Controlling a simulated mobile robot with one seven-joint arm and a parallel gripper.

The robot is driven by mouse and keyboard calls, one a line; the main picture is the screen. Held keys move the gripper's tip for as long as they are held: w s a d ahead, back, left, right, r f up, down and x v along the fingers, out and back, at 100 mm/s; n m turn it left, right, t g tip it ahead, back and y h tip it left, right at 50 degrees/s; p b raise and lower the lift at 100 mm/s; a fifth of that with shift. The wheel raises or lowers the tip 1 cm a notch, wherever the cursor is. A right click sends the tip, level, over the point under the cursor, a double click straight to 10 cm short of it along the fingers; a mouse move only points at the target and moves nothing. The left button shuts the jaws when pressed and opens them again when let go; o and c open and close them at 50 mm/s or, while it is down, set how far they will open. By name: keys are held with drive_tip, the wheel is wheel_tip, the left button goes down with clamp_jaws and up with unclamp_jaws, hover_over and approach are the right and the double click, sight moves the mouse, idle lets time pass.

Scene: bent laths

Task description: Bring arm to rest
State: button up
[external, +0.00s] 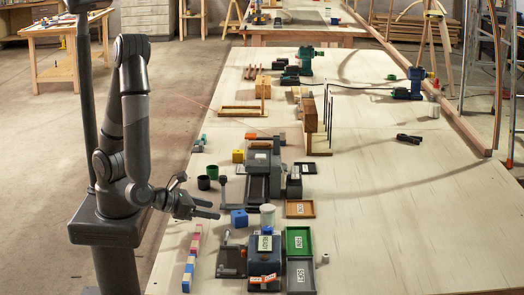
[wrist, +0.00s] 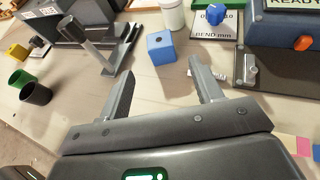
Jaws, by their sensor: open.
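My arm stands at the left of the workbench (external: 400,225) in the external view, folded with the forearm hanging down. My gripper (external: 217,209) is at the bench's left edge, above the top. In the wrist view my gripper (wrist: 165,92) has its two fingers spread wide with nothing between them. A blue cube (external: 239,218) is just beyond the fingertips; it also shows in the wrist view (wrist: 161,48). No part of the gripper visibly touches it.
Black (external: 203,182) and green (external: 212,171) cups stand behind my gripper. A row of coloured blocks (external: 190,262) lies in front along the edge. Grey machines (external: 265,255) and labelled trays (external: 299,241) are to the right. The bench's right side is mostly clear.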

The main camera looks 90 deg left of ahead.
idle(0.4)
drive_tip(key=shift+w+r+n, duration=0.15)
drive_tip(key=shift+w+n, duration=0.15)
drive_tip(key=shift+w, duration=0.15)
drive_tip(key=w+n, duration=0.1)
drive_tip(key=w+r+n, duration=0.1)
drive_tip(key=w, duration=0.1)
drive_tip(key=w+r, duration=0.1)
drive_tip(key=shift+w+a+r+n+g, duration=0.15)
drive_tip(key=shift+a+n+g, duration=0.15)
drive_tip(key=shift+a+n, duration=0.1)
drive_tip(key=w+a+r+n, duration=0.1)
drive_tip(key=a, duration=0.1)
drive_tip(key=w+a+r+n, duration=0.1)
drive_tip(key=r+n, duration=0.1)
drive_tip(key=shift+w+a+r, duration=0.15)
drive_tip(key=shift+w+a, duration=0.2)
drive_tip(key=a+r+n+g+y, duration=0.2)
drive_tip(key=a+r+n, duration=0.2)
drive_tip(key=a+n, duration=0.3)
drive_tip(key=s+a+r+n+g, duration=0.3)
drive_tip(key=s+a+n+g, duration=0.2)
drive_tip(key=s+a+n, duration=0.45)
drive_tip(key=s+r+n+h, duration=0.4)
drive_tip(key=s+n+h, duration=0.3)
drive_tip(key=s+n, duration=0.1)
drive_tip(key=shift+a+n+t, duration=0.35)
drive_tip(key=shift+a+t, duration=0.05)
